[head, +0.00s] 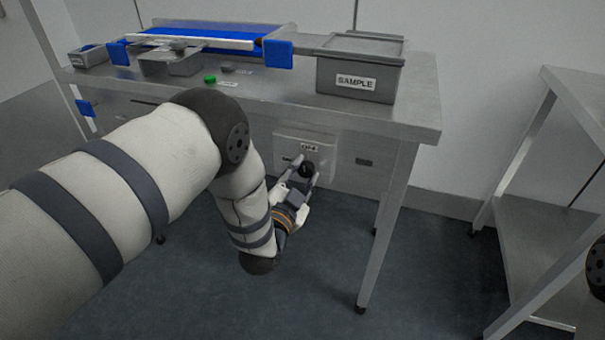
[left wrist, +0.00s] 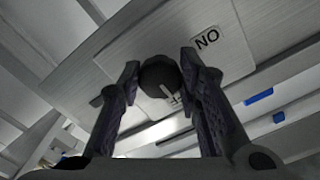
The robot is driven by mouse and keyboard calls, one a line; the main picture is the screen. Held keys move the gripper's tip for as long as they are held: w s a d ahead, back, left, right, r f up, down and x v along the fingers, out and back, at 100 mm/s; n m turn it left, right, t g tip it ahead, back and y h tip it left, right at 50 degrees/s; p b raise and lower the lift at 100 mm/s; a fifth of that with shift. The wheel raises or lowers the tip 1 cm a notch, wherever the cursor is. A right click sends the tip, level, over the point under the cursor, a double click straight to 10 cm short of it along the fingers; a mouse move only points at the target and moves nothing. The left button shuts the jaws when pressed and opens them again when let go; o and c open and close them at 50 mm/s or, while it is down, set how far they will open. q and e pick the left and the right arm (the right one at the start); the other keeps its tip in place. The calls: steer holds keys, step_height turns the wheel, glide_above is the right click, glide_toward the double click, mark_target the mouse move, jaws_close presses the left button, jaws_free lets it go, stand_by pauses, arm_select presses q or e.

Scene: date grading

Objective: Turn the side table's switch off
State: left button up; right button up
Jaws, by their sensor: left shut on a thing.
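A black round knob (head: 307,169) sits on a pale switch plate (head: 323,151) on the front panel under the steel table (head: 425,122). My left gripper (head: 303,184) is shut on the knob, one finger on each side. In the left wrist view the black knob (left wrist: 160,75) lies between the two dark fingers (left wrist: 160,92). A small light mark shows beside the knob there. The small labels around the knob are hard to read in the head view. My right gripper is not in view.
On the tabletop are a grey box marked SAMPLE (head: 330,80), a blue belt (head: 215,33), a green button (head: 210,78) and a small grey bin (head: 88,57). A steel shelf unit (head: 550,190) stands at the right. Dark floor lies clear between them.

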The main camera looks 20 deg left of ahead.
arm_select(q)
steer(key=shift+f+m, duration=0.1)
steer(key=shift+m, duration=0.2)
stand_by(0.4)
steer(key=o, duration=1.2)
steer(key=shift+c, duration=0.2)
steer(key=s, duration=1.2)
steer(key=shift+a, duration=0.25)
